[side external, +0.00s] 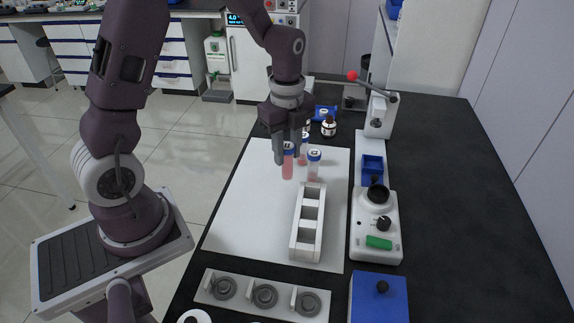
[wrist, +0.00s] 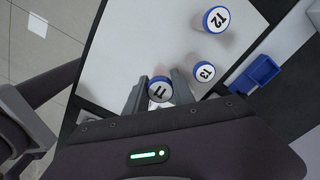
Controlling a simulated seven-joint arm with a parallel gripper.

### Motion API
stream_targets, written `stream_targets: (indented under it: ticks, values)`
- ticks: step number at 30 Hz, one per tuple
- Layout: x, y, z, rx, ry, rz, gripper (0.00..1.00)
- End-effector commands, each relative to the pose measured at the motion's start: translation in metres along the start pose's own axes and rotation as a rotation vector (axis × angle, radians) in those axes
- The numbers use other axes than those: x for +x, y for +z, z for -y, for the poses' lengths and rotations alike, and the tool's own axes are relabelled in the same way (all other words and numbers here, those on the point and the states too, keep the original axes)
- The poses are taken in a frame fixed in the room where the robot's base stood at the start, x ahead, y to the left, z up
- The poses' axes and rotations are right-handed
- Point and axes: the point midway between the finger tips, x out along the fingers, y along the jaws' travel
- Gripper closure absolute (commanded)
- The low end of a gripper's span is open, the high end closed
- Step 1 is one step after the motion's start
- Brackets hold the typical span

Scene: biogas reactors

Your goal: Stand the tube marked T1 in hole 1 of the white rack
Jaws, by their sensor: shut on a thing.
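The tube marked T1 (wrist: 160,90) has a blue-rimmed white cap and sits between the two fingers of my gripper (wrist: 158,92). In the side view, my gripper (side external: 287,152) points down, shut on this tube (side external: 287,168), which is upright with pink contents. I cannot tell whether its base touches the white mat. Tubes marked T2 (wrist: 216,19) and T3 (wrist: 205,72) stand close by, apart from my fingers. The white rack (side external: 305,252) lies nearer the side camera, with a row of square holes that look empty. Its hole numbers are not readable.
The white mat (side external: 240,225) is clear left of the rack. Right of it stand a white device (side external: 390,240) and a blue tray (side external: 372,165). A plate with round grey fittings (side external: 240,300) lies in front. A dark bottle (side external: 328,128) stands behind the tubes.

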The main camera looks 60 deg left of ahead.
Motion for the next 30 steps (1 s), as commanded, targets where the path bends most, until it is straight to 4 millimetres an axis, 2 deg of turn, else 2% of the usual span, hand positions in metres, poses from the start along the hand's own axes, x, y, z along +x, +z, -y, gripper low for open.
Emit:
stream_targets:
  ticks: [3,6,13,15,17,27,30]
  values:
    - [-0.030,0.001,0.001,-0.001,-0.005,0.002,1.00]
    - [-0.046,-0.004,0.002,0.002,-0.003,0.001,1.00]
    - [-0.058,-0.060,0.014,-0.001,-0.001,0.001,1.00]
    - [-0.050,-0.071,0.015,-0.004,0.001,0.001,1.00]
    - [-0.035,-0.074,0.015,-0.009,0.004,0.002,1.00]
    - [0.032,-0.073,0.015,-0.011,0.003,0.001,1.00]
    - [0.041,-0.073,0.015,-0.010,0.000,0.001,1.00]
